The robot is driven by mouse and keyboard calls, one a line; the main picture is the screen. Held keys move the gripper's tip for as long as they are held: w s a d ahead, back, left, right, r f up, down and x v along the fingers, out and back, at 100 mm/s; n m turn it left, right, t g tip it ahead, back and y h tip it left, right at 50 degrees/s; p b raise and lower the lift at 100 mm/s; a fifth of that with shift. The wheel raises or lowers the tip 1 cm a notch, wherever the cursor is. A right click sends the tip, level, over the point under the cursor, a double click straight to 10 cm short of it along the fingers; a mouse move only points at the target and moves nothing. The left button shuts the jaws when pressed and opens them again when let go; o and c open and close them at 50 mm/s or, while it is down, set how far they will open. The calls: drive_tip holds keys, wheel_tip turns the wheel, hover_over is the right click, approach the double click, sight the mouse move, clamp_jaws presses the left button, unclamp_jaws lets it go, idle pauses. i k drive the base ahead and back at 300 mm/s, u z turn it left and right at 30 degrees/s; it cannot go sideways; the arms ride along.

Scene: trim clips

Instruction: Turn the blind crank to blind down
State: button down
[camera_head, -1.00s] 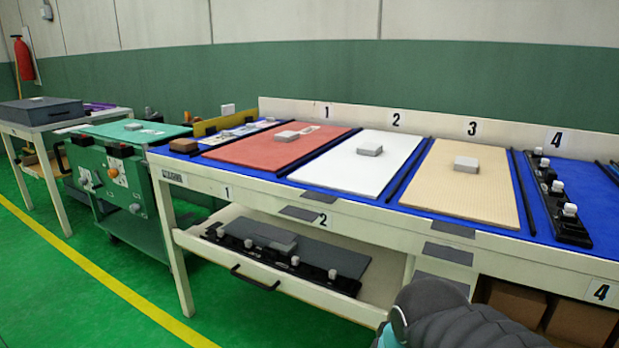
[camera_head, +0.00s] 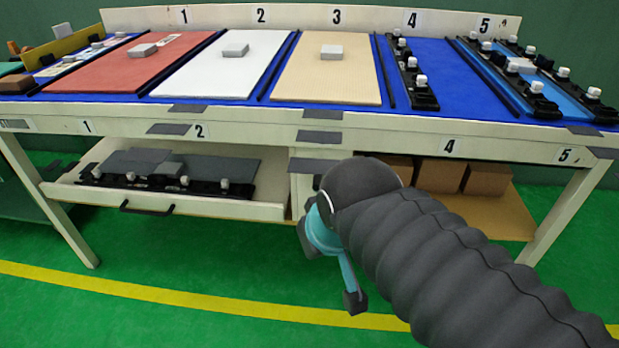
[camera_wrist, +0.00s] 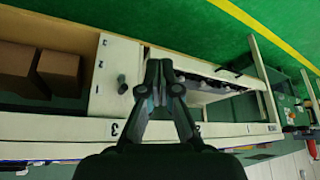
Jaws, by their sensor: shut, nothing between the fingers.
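No blind and no blind crank can be made out in either view. My gripper (camera_wrist: 160,68) shows in the wrist view with its two dark fingertips together, shut and empty, in front of the workbench. A small dark knob (camera_wrist: 121,85) is on a pale panel of the bench, left of the fingers in that view. In the head view my dark ribbed arm covers the lower right, and part of the bench front behind it is hidden.
The workbench (camera_head: 360,125) has numbered sections with coloured panels and grey blocks on top. An open drawer (camera_head: 240,208) juts out at lower left. Brown boxes (camera_head: 443,176) stand on a lower shelf (camera_head: 505,215). Green floor (camera_head: 190,270) in front is clear.

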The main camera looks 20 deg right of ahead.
sight(317, 179)
drive_tip(key=z, duration=0.35)
drive_tip(key=k, duration=1)
drive_tip(key=u, duration=0.5)
